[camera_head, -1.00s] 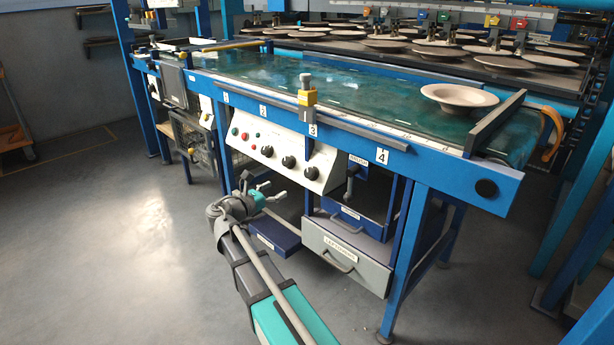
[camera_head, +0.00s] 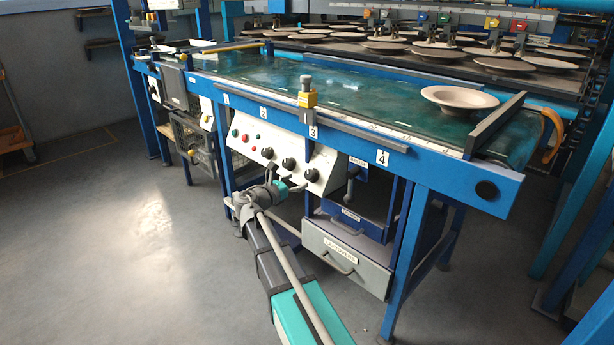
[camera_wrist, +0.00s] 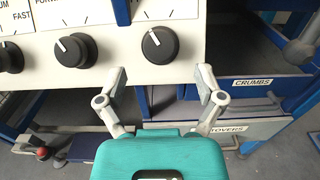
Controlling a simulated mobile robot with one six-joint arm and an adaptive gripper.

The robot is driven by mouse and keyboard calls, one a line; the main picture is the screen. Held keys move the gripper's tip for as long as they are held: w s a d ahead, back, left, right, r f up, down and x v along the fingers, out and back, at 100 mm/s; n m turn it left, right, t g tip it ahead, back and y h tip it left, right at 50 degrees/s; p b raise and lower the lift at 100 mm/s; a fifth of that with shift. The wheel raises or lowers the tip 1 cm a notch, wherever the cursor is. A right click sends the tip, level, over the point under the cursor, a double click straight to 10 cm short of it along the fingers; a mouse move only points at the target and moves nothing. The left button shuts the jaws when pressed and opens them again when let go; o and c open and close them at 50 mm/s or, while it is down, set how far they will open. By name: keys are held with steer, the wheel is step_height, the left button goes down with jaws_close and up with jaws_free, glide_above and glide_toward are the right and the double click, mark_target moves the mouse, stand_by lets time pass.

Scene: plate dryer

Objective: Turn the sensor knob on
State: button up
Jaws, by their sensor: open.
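A white control panel (camera_head: 250,145) on the conveyor's front carries black knobs. In the wrist view, the right knob (camera_wrist: 160,45), the middle knob (camera_wrist: 75,50) and part of the left knob (camera_wrist: 10,57) show, each with a white pointer line. The right knob's pointer tilts up-left; its label is out of frame, so I cannot tell from lettering which knob is the sensor one. My gripper (camera_wrist: 162,82) is open and empty, its fingers apart just below the right knob, not visibly touching it. In the head view my gripper (camera_head: 287,187) is just below the panel.
Drawers marked CRUMBS (camera_wrist: 255,84) and a grey drawer (camera_head: 345,258) sit right of my gripper. A blue leg (camera_head: 405,255) stands beyond. A plate (camera_head: 459,98) lies on the green belt (camera_head: 380,90). The floor to the left is clear.

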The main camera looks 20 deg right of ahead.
mark_target(308, 175)
steer(key=shift+x, duration=2.65)
steer(key=c, duration=1.1)
steer(key=shift+c, duration=0.2)
